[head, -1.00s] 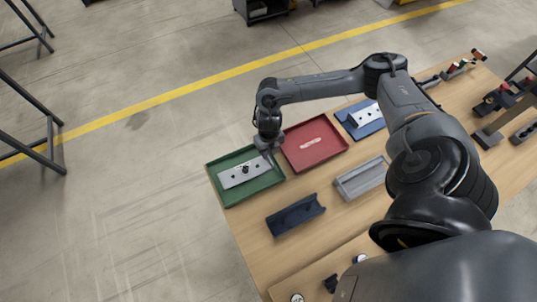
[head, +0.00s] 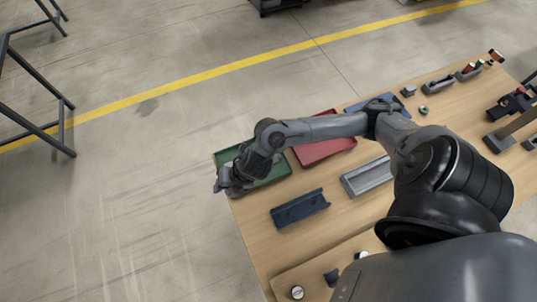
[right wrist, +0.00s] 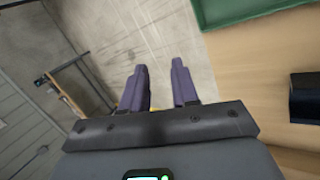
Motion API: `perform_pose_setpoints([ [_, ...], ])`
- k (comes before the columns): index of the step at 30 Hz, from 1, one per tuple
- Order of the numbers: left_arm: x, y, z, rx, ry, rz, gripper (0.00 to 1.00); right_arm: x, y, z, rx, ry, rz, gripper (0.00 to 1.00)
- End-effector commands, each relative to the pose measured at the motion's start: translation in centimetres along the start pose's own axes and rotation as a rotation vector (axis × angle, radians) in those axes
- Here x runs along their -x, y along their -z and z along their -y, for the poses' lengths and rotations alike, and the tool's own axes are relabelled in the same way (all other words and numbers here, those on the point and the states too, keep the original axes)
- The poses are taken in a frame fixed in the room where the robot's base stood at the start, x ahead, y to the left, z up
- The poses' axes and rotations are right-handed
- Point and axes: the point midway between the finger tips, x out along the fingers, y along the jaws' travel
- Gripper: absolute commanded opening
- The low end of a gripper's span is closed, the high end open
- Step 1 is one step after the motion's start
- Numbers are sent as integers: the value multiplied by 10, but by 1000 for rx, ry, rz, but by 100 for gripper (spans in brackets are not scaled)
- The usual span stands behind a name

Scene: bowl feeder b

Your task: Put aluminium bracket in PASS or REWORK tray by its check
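My right gripper (head: 219,183) is at the left edge of the green tray (head: 279,171), near the table's left edge. In the right wrist view the two fingers (right wrist: 160,66) are apart with only floor showing between them, so it is open and empty. The green tray also shows at the top right of that view (right wrist: 245,13). No bracket is visible now; my right arm and gripper cover much of the green tray. The red tray (head: 325,153) lies to the right of it, partly behind my forearm. My left gripper is not in view.
A dark blue channelled block (head: 300,209) and a grey open tray (head: 366,177) stand nearer on the wooden table. A blue tray (head: 361,104) lies behind my arm. Small parts and tools stand at the table's far right. Bare floor lies left of the table.

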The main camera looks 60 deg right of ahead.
Motion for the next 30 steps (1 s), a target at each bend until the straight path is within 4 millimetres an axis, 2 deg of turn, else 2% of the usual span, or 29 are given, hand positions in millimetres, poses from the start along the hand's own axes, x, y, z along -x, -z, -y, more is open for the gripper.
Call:
perform_pose_setpoints([
  [1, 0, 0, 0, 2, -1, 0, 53, -1, 30, -17, -153, -76, -1, 29],
  [2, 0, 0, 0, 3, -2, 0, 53, 1, 39, -26, -258, -115, 13, 29],
  [4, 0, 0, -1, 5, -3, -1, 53, 10, 50, -37, -522, -175, 52, 29],
  [6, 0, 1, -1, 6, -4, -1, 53, 22, 51, -34, -799, -197, 99, 29],
  [8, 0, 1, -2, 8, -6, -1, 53, 33, 48, -21, -1029, -188, 145, 29],
  [12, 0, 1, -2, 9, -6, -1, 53, 55, 43, 28, -1493, -109, 256, 29],
  [15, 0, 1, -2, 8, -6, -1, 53, 68, 46, 62, -1726, -41, 323, 29],
  [18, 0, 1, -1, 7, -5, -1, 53, 77, 49, 84, -1874, 10, 370, 29],
  [21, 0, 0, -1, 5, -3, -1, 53, 82, 52, 96, -1948, 37, 396, 29],
  [30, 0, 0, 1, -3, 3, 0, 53, 84, 53, 99, -1967, 46, 403, 29],
])
